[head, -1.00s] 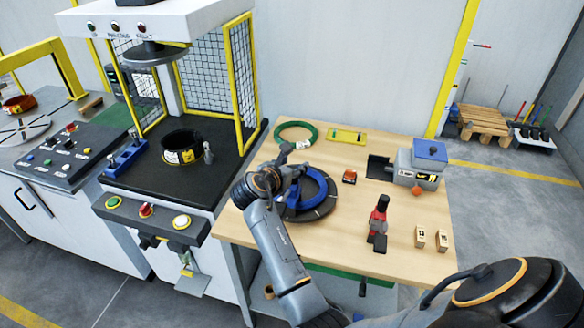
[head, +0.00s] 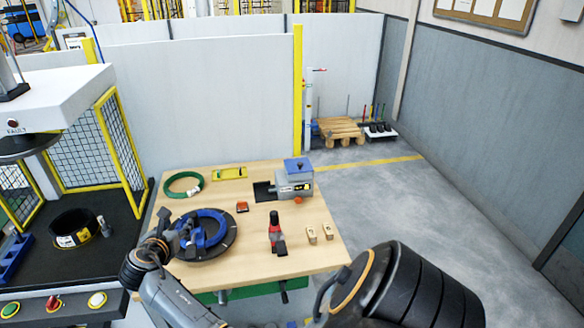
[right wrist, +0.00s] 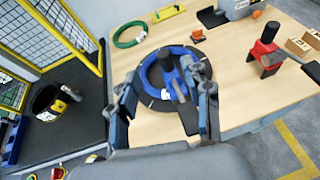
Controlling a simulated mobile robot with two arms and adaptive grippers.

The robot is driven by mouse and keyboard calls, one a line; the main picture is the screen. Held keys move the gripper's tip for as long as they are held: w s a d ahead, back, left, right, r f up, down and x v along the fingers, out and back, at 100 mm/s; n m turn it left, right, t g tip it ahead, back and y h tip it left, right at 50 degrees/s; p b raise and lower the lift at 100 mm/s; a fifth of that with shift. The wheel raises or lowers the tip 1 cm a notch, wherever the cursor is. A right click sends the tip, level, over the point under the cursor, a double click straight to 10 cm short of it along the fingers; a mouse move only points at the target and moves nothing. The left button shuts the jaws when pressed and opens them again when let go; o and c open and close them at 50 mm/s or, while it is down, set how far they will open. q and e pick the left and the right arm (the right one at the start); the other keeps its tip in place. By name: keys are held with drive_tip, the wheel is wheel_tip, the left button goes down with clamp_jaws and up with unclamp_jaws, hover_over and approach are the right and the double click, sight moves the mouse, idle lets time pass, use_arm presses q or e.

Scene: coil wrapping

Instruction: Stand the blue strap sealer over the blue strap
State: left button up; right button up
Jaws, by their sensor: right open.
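A blue ring (head: 219,220) lies on a dark round disc (head: 230,240) on the wooden table. I cannot tell the strap apart from the ring.
A red tool (head: 275,232), two small wooden blocks (head: 319,233), a small orange-red item (head: 242,206), a green ring (head: 184,184) and a grey machine (head: 293,182) share the table. A press with a yellow guard (head: 120,145) stands at left.

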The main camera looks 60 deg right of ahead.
drive_tip(key=s+a+f+m+t+y, duration=0.1)
drive_tip(key=a+m+t+y, duration=0.65)
drive_tip(key=a, duration=0.35)
drive_tip(key=s+a+f+m+g+y, duration=0.15)
drive_tip(key=s+f, duration=0.25)
drive_tip(key=f, duration=0.5)
drive_tip(key=s+a+f+m+g+y, duration=0.1)
drive_tip(key=s+a+f+m+g, duration=0.15)
drive_tip(key=f, duration=0.65)
drive_tip(key=s+a+f+m+g+y, duration=0.1)
drive_tip(key=s+a+f+m, duration=0.1)
drive_tip(key=s+f, duration=0.5)
drive_tip(key=s+f+m+g, duration=0.3)
drive_tip(key=s+f, duration=0.7)
drive_tip(key=f, duration=0.4)
use_arm(q)
drive_tip(key=shift+w+d, duration=0.35)
drive_tip(key=shift+d, duration=0.4)
use_arm(e)
drive_tip(key=s+f+m+g, duration=0.2)
drive_tip(key=s+f, duration=0.3)
drive_tip(key=s, duration=0.9)
drive_tip(key=s+d+f+m+g, duration=0.1)
drive_tip(key=s+f+m+g, duration=0.2)
drive_tip(key=s, duration=1.1)
wheel_tip(320, 180, down, 4)
drive_tip(key=shift+s+d+r+y, duration=0.2)
drive_tip(key=shift+s+y, duration=0.1)
drive_tip(key=shift+s, duration=0.1)
